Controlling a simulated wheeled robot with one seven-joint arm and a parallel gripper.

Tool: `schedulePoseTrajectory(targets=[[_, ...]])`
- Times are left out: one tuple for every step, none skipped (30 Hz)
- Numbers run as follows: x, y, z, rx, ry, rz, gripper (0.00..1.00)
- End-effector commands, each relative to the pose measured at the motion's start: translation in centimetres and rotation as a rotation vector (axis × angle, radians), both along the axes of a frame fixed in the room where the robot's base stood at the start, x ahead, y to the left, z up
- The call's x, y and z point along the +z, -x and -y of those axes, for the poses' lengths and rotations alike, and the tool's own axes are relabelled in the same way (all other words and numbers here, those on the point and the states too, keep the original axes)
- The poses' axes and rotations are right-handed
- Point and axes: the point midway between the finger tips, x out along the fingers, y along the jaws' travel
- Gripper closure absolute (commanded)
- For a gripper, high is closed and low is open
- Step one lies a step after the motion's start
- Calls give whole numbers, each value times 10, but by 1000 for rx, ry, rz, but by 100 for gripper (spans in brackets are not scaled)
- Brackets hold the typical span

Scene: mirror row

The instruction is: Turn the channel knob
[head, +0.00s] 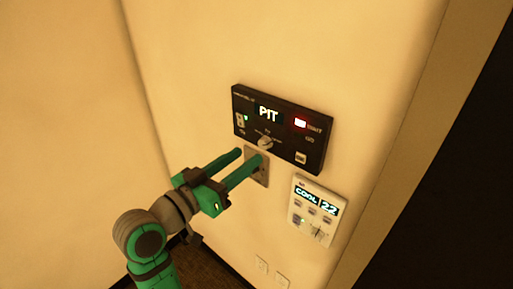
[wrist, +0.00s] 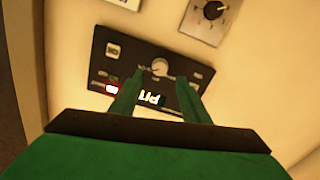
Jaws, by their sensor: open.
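A black wall panel (head: 310,148) carries a lit display reading "PIT" and a small pale round knob (head: 265,143) at its lower middle; I take this as the channel knob. In the wrist view the panel (wrist: 98,68) appears upside down, with the knob (wrist: 160,67) just beyond and between my fingertips. My gripper (head: 249,155) has green fingers, open and apart, pointing at the wall. It holds nothing that I can see. In the wrist view my gripper (wrist: 160,78) covers part of the panel. I cannot tell whether the fingertips touch the panel.
A metal plate (head: 263,181) sits under the panel, partly behind my fingers; in the wrist view the plate (wrist: 196,24) shows a black dial. A white thermostat (head: 317,208) reading "COOL 22" is at lower right. White sockets (head: 262,264) are low on the wall. A dark opening lies right.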

Motion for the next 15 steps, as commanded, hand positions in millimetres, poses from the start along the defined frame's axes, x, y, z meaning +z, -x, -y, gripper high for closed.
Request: schedulePoseTrajectory(targets=[[0,-8,7,-2,0,0,57],[0,-12,10,-2,0,0,57],[0,-18,14,-2,0,0,57],[0,-21,17,-3,0,0,57],[0,-25,20,-3,0,0,57],[0,-29,22,-1,0,-1,57],[0,-33,24,0,-1,-1,57],[0,-35,27,-1,1,0,57],[0,-39,29,-2,1,0,57],[0,-41,31,-1,1,0,57],[0,-43,32,0,-1,-1,57],[0,-44,33,0,0,0,57],[0,-46,34,0,0,0,57],[0,-47,35,0,0,0,57],[0,-47,35,1,0,1,57]])
